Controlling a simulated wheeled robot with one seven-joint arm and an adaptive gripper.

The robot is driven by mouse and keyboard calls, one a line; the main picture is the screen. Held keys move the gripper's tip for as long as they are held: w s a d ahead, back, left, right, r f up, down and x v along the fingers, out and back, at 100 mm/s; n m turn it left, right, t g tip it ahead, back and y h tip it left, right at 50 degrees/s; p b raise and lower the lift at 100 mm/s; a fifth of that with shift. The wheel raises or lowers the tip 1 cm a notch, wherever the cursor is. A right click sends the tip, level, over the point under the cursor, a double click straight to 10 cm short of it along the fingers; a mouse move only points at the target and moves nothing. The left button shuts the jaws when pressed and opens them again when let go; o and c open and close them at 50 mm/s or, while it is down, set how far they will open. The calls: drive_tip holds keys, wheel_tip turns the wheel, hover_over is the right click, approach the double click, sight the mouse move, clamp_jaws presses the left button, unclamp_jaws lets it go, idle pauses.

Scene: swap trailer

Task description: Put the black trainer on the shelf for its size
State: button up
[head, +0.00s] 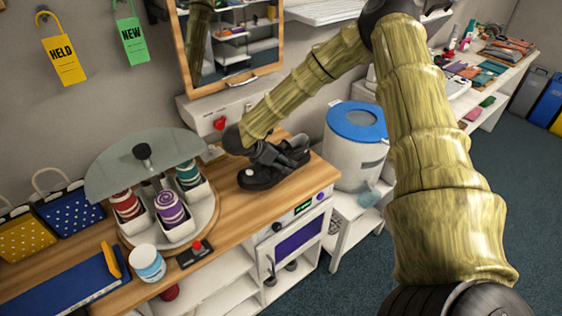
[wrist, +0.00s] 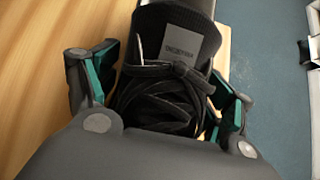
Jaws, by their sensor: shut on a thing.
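The black trainer (head: 262,178) sits on the wooden counter near its right end, in the head view. My gripper (head: 262,158) is over it from above. In the wrist view my gripper (wrist: 165,98) has its teal-padded fingers on either side of the trainer (wrist: 170,65), shut on it. The black laces and a grey tongue label show there. The label's print is too small to read. The trainer looks to be on or just above the wood; I cannot tell which. A second dark shoe may lie behind it (head: 292,150). No size-marked shelf is readable.
A carousel (head: 150,230) with rolled towels and a glass top stands left of the trainer. A white tub (head: 145,263) and a red-knobbed control (head: 196,253) sit in front. A blue-lidded bin (head: 355,150) stands right. A mirror (head: 235,50) is behind.

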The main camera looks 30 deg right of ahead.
drive_tip(key=shift+w+f+p, duration=0.1)
drive_tip(key=shift+f+p, duration=0.25)
drive_tip(key=shift+f, duration=0.65)
drive_tip(key=shift+f, duration=0.15)
drive_tip(key=o, duration=1.3)
drive_tip(key=shift+c, duration=0.2)
